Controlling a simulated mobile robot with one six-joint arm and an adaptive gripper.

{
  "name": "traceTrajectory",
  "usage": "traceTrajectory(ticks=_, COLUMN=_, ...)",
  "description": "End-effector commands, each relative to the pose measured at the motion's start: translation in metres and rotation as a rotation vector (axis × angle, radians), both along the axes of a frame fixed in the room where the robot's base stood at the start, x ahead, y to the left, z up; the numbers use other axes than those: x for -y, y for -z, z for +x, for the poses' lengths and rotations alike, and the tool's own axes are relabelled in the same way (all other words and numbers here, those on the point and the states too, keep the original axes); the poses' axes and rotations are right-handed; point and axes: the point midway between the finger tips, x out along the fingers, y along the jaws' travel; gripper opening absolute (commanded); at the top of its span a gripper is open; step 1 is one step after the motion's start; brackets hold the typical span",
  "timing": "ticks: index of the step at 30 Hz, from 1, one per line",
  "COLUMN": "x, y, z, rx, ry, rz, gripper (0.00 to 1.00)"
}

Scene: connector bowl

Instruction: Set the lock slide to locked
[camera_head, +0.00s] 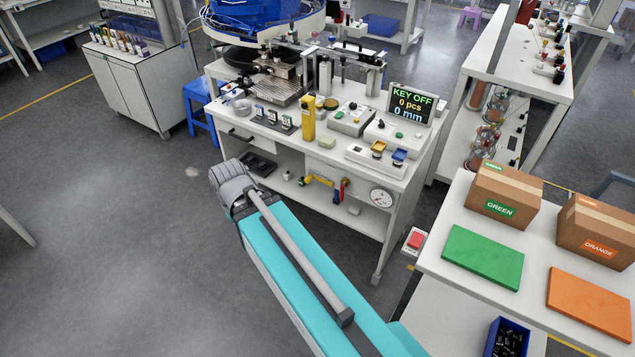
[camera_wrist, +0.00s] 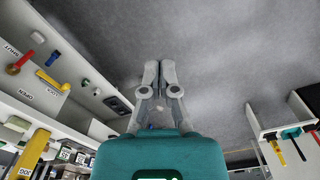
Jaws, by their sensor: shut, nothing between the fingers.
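My gripper (camera_wrist: 159,82) shows in the wrist view with its two grey fingers closed together and nothing between them. It hangs over grey floor, apart from the workbench. In the head view my arm reaches toward the bench front, and the fingers are not visible there. The slide's setting cannot be told.
A screen (camera_head: 412,104) reads KEY OFF, 0 pcs, 0 mm. A side table with green (camera_head: 482,257) and orange (camera_head: 590,303) mats stands right.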

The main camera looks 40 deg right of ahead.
Motion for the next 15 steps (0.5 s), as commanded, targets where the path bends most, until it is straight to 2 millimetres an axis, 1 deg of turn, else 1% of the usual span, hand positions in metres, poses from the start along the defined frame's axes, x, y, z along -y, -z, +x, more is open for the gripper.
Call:
traceTrajectory(ticks=1, x=0.0, y=0.0, z=0.0, rx=0.0, ry=0.0, rz=0.0, gripper=0.02)
traceTrajectory(ticks=2, x=0.0, y=0.0, z=0.0, rx=0.0, ry=0.0, rz=0.0, gripper=0.07)
traceTrajectory(ticks=6, x=0.002, y=0.004, z=0.001, rx=0.002, ry=0.007, rz=-0.007, gripper=0.33)
traceTrajectory(ticks=8, x=0.004, y=0.007, z=0.003, rx=0.006, ry=0.016, rz=-0.015, gripper=0.45)
traceTrajectory(ticks=12, x=0.013, y=0.022, z=0.01, rx=0.019, ry=0.054, rz=-0.055, gripper=0.71)
traceTrajectory(ticks=13, x=0.016, y=0.027, z=0.012, rx=0.023, ry=0.065, rz=-0.067, gripper=0.74)
traceTrajectory(ticks=15, x=0.023, y=0.037, z=0.018, rx=0.036, ry=0.096, rz=-0.099, gripper=0.74)
